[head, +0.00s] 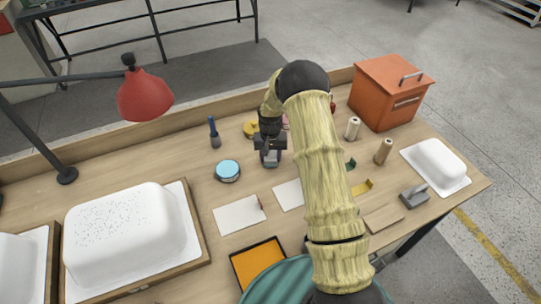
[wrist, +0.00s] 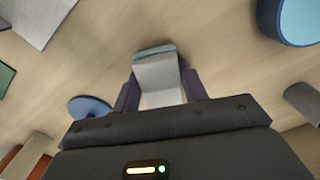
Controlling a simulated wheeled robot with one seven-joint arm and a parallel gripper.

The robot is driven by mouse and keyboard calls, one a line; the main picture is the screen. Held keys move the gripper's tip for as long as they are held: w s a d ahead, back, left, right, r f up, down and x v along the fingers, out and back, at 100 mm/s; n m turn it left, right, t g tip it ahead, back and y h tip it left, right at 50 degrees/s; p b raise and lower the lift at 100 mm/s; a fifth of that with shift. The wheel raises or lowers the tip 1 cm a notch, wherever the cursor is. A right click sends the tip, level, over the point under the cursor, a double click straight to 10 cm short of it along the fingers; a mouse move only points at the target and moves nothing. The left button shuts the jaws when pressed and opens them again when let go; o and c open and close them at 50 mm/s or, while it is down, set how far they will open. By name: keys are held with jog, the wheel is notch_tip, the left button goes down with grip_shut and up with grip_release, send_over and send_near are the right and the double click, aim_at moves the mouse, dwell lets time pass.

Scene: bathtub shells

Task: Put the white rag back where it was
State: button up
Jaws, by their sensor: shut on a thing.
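My gripper (head: 269,158) is over the middle of the wooden workbench, low near its top. In the wrist view its two dark fingers (wrist: 159,76) are closed on the sides of a pale grey-white folded piece with a teal edge, which looks like the white rag (wrist: 158,72). In the head view the rag is a small greyish patch (head: 270,159) below the jaws. I cannot tell whether it touches the bench. Two flat white sheets lie nearer the front, one at left (head: 239,215) and one partly behind my arm (head: 288,194).
A blue-topped tin (head: 228,169) stands just left of my gripper, with a dark blue upright tool (head: 214,134) behind it. A yellow roll (head: 250,130) is close behind. An orange toolbox (head: 389,91), spools (head: 352,128) and white shells (head: 125,230) stand farther out. An orange-lined tray (head: 258,260) is in front.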

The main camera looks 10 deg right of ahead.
aim_at(270, 155)
jog(key=shift+f, duration=0.15)
jog(key=o, duration=1)
jog(key=shift+c, duration=0.2)
notch_tip(270, 155, up, 12)
jog(key=b, duration=0.2)
jog(key=s+r+n+t, duration=0.1)
jog(key=s+r, duration=0.3)
jog(key=s, duration=0.9)
jog(key=s+r+n+t, duration=0.1)
jog(key=s+r, duration=0.3)
jog(key=s, duration=1)
jog(key=shift+t, duration=0.3)
